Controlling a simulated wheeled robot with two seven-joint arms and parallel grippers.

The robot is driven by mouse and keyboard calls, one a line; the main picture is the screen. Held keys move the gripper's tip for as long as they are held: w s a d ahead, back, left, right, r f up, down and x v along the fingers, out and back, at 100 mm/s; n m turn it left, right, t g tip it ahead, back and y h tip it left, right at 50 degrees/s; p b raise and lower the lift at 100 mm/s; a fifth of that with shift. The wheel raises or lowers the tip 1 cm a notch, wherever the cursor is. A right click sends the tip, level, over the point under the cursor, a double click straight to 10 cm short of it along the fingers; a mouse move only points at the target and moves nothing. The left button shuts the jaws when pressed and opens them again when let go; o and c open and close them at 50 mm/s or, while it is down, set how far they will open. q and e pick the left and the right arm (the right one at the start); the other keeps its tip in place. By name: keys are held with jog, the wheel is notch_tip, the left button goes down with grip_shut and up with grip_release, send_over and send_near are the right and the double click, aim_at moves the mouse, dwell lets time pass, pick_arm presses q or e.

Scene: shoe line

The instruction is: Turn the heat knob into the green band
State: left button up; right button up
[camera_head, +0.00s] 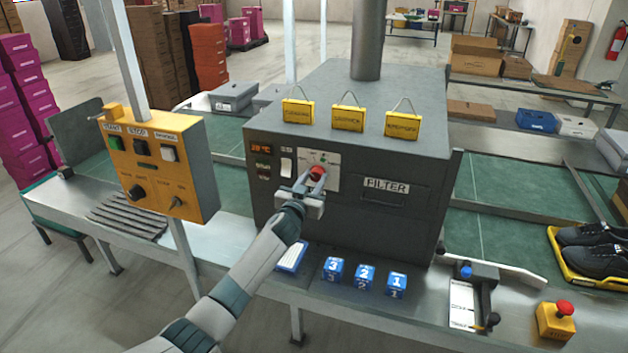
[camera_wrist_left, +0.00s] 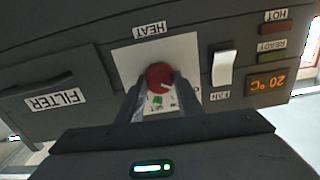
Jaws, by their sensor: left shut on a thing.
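The heat knob (camera_head: 318,172) is red and sits on a white plate on the front of the dark grey oven box (camera_head: 400,165). In the left wrist view the knob (camera_wrist_left: 160,76) shows under the upside-down HEAT label, with a pale pointer mark on it. A small green patch, the green band (camera_wrist_left: 157,100), shows on the plate beside the knob, partly hidden by the fingers. My left gripper (camera_head: 312,185) is at the knob, and its two fingers (camera_wrist_left: 158,92) are closed on the knob's sides. My right gripper is not in view.
Beside the knob are a white fan switch (camera_wrist_left: 223,68) and a display (camera_wrist_left: 267,83) reading 20 °C. A yellow control box (camera_head: 160,165) stands to the left on a post. Blue numbered blocks (camera_head: 364,276) sit on the table below the oven. Black shoes (camera_head: 595,250) lie at right.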

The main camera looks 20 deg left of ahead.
pick_arm(q)
jog(key=m, duration=0.7)
jog(key=shift+b, duration=0.4)
jog(key=m, duration=0.3)
jog(key=shift+m, duration=2.6)
jog(key=o, duration=0.9)
jog(key=shift+c, duration=0.2)
jog(key=shift+o, duration=0.9)
